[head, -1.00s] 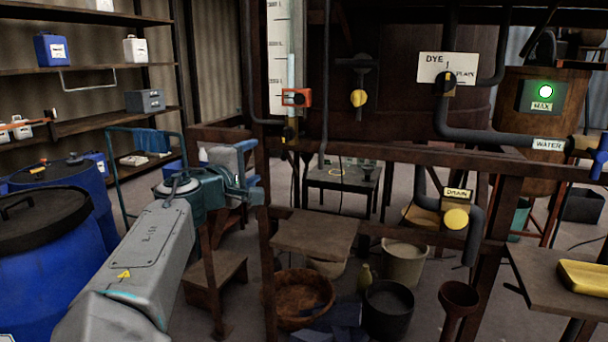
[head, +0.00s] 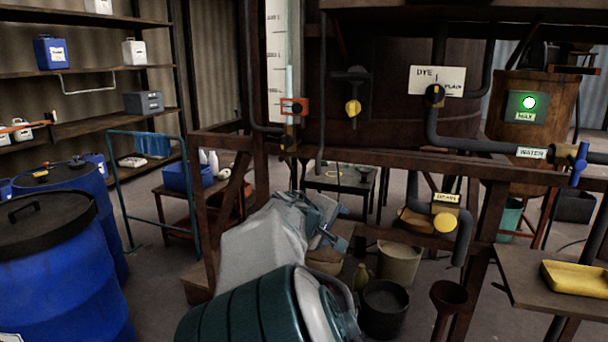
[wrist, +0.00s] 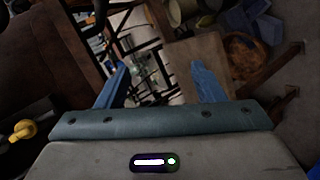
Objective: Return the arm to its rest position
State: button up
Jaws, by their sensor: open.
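My gripper (head: 335,228) is in the lower middle of the head view, at the end of my folded arm, in front of the vat frame. In the wrist view my gripper (wrist: 160,88) shows two blue fingers spread apart with nothing between them. Past the fingers the wrist view shows a brown wooden board (wrist: 192,62) and the floor area under the frame. Part of the gripper is hidden by my own arm in the head view.
The rusty frame beam (head: 400,160) runs across close beyond my arm. Blue drums (head: 60,270) stand at left. A yellow drain valve (head: 445,222), buckets (head: 398,264) and a side shelf with a yellow object (head: 580,278) are to the right. Open floor shows between drums and frame.

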jog(key=s+d+f+m+g+y+p, duration=0.4)
jog(key=s+d+f+m+g, duration=0.1)
jog(key=s+d, duration=0.55)
jog(key=s+a+r+m+g+y+p, duration=0.1)
jog(key=s+r+m+p, duration=0.1)
jog(key=s, duration=0.9)
jog(key=s+a+r+m+g+y+p, duration=0.1)
jog(key=s+r+p, duration=0.3)
jog(key=s, duration=0.8)
jog(key=shift+a+m+y+p, duration=0.2)
jog(key=shift+m+y+p, duration=0.2)
jog(key=shift+y, duration=0.1)
